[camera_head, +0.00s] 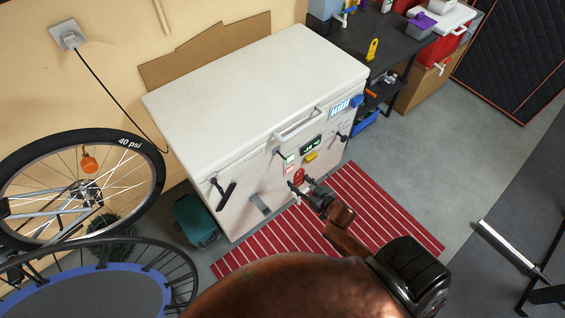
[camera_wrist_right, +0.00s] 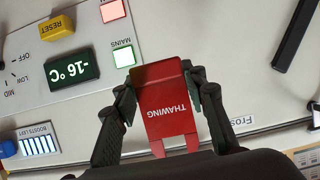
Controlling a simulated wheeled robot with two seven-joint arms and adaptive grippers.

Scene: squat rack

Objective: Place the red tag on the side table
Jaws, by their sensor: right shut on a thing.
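The red tag (camera_wrist_right: 172,105), marked THAWING, is between the fingers of my right gripper (camera_wrist_right: 163,98) in the right wrist view. The gripper is shut on it. In the head view the tag (camera_head: 299,176) shows small and red at the tips of my right gripper (camera_head: 299,188), in front of the white chest freezer's front panel. I cannot tell whether the tag touches the panel. The dark side table (camera_head: 399,47) stands beyond the freezer's right end, with a yellow tag-like piece (camera_head: 372,49) on its near part. My left gripper is not in view.
The white freezer (camera_head: 252,88) has a front handle (camera_head: 299,124), a -16 °C display (camera_wrist_right: 60,71) and a yellow reset button (camera_wrist_right: 57,27). A red striped mat (camera_head: 390,217) lies before it. Red containers (camera_head: 452,38) stand at back right. A bicycle wheel (camera_head: 85,190) is left.

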